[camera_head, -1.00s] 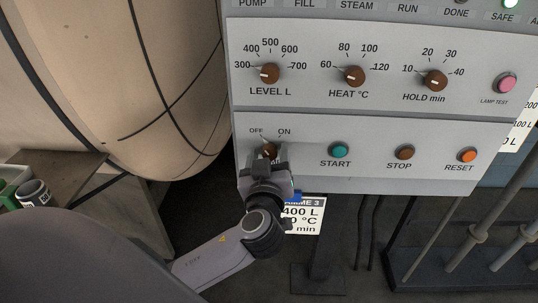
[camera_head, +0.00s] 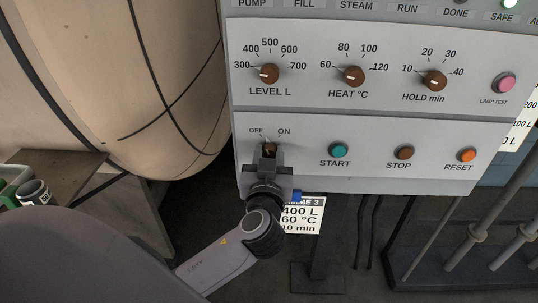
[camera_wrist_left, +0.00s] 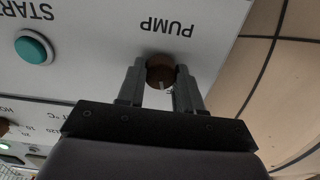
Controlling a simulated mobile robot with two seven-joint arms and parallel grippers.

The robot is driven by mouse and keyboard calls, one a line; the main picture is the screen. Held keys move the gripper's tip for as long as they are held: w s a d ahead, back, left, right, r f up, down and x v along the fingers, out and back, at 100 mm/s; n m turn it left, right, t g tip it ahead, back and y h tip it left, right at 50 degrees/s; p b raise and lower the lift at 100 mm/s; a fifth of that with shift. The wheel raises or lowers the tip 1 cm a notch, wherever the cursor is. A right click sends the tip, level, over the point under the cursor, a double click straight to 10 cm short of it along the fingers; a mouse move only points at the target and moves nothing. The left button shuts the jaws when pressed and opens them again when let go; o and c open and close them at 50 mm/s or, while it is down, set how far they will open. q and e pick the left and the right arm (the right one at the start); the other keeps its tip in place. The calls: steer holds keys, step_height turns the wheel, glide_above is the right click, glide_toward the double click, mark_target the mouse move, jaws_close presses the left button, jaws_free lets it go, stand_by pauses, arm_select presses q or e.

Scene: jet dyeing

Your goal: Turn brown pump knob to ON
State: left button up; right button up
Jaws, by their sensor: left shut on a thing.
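The brown pump knob (camera_head: 269,147) sits at the lower left of the control panel, under the OFF and ON marks. My left gripper (camera_head: 269,153) reaches it from below and is shut on it. In the left wrist view the knob (camera_wrist_left: 161,72) sits between the two fingers (camera_wrist_left: 161,80), below the upside-down PUMP label, with a pale pointer mark on it. In the head view the fingers partly cover the knob, and its pointer cannot be read clearly against the marks. My right gripper is not in view.
To the right are the green START button (camera_head: 338,151), brown STOP button (camera_head: 404,152) and orange RESET button (camera_head: 467,156). Above are the level (camera_head: 268,74), heat (camera_head: 353,76) and hold (camera_head: 434,80) knobs. A large beige vessel (camera_head: 165,70) stands close on the left.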

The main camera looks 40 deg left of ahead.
arm_select(q)
steer(key=m+p, duration=0.1)
steer(key=m, duration=0.2)
steer(key=shift+m, duration=0.4)
steer(key=m, duration=0.2)
steer(key=shift+m+p, duration=0.3)
steer(key=shift+p, duration=0.1)
steer(key=shift+m+p, duration=0.7)
steer(key=shift+m, duration=1.3)
steer(key=shift+f, duration=0.1)
steer(key=o, duration=1)
steer(key=shift+o, duration=0.2)
steer(key=shift+s+d, duration=0.1)
